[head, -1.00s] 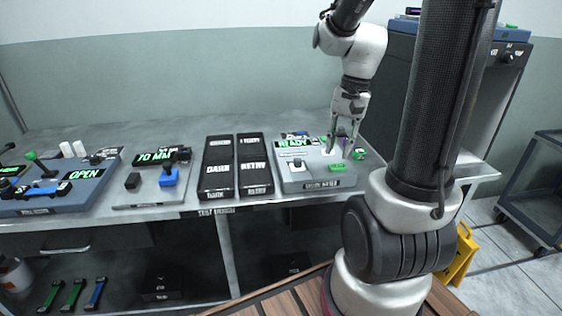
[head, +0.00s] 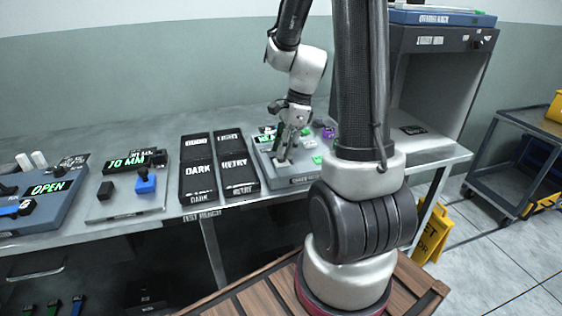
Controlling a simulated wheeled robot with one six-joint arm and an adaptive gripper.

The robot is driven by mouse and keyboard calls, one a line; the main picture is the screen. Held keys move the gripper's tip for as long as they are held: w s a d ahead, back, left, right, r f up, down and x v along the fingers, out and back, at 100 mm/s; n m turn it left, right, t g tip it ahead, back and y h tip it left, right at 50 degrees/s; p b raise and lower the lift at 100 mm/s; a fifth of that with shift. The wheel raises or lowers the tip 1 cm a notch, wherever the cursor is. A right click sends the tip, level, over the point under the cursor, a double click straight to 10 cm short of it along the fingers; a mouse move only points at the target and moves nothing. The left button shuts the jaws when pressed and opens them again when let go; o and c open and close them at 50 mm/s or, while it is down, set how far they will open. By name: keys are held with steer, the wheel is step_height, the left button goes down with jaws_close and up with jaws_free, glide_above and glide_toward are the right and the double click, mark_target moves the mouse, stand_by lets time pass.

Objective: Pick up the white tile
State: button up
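A small whitish patch, which looks like the white tile (head: 308,144), shows on top of the grey test device (head: 300,178) on the bench. It is small and its edges are hard to make out. My gripper (head: 285,154) points down over the left part of the device, to the left of the whitish patch. Its fingertips are close to a small knob on the device, and I cannot tell whether they touch it. The fingers hide part of the device and its green display. Their opening is too small to judge.
Dark labelled trays (head: 197,182) stand left of the device. A panel reading 70 MM (head: 127,190) with a blue knob lies farther left. A large grey booth (head: 437,90) stands right. A yellow floor sign (head: 432,235) and a cart (head: 515,165) are beyond the bench's right end.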

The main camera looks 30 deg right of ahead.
steer(key=shift+x, duration=0.75)
jaws_close()
